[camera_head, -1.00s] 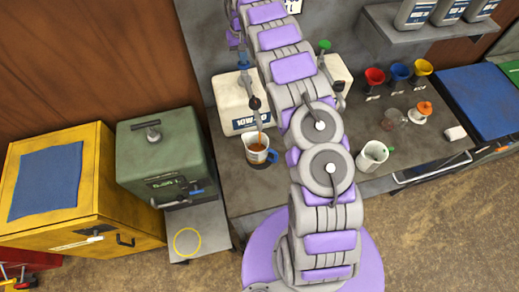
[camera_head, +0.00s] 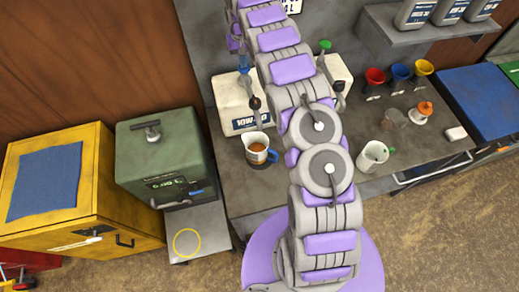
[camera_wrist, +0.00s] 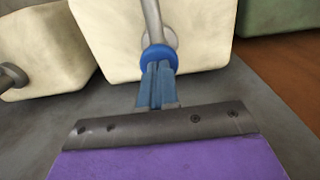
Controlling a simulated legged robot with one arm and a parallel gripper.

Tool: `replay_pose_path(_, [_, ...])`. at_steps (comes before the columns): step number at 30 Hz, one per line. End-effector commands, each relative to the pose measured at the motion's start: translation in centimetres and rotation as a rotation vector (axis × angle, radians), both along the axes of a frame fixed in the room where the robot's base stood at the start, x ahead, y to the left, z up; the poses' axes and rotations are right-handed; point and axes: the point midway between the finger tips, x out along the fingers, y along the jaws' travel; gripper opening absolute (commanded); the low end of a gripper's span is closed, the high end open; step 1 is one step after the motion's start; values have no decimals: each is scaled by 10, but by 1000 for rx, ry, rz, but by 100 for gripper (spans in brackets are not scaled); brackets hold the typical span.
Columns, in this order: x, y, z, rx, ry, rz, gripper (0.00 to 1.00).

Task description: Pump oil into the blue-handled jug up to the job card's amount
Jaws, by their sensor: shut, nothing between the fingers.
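The blue-handled jug (camera_head: 257,152) stands upright on the bench below a dark-tipped spout (camera_head: 255,104), with brown oil in it; its level against any marks is too small to read. The pump is on a cream container (camera_head: 236,106) with a dark label. In the wrist view the blue pump knob (camera_wrist: 158,55) is at the tips of my gripper (camera_wrist: 157,76), which is shut with nothing between its fingers. Touch cannot be told for certain. The job card (camera_head: 293,5) is cut off at the top edge and unreadable.
A second cream container with a green-knobbed pump (camera_head: 325,46) stands to the right. A green-handled jug (camera_head: 372,156), coloured funnels (camera_head: 399,72) and a small orange-topped vessel (camera_head: 423,110) are on the right bench. A green machine (camera_head: 163,155) is at left.

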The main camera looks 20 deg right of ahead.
Motion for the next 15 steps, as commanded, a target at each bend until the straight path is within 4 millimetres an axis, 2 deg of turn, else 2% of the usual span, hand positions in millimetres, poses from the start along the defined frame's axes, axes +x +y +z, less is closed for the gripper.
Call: replay_pose_path(15, [0, 0, 28, 0, 0, 0, 0])
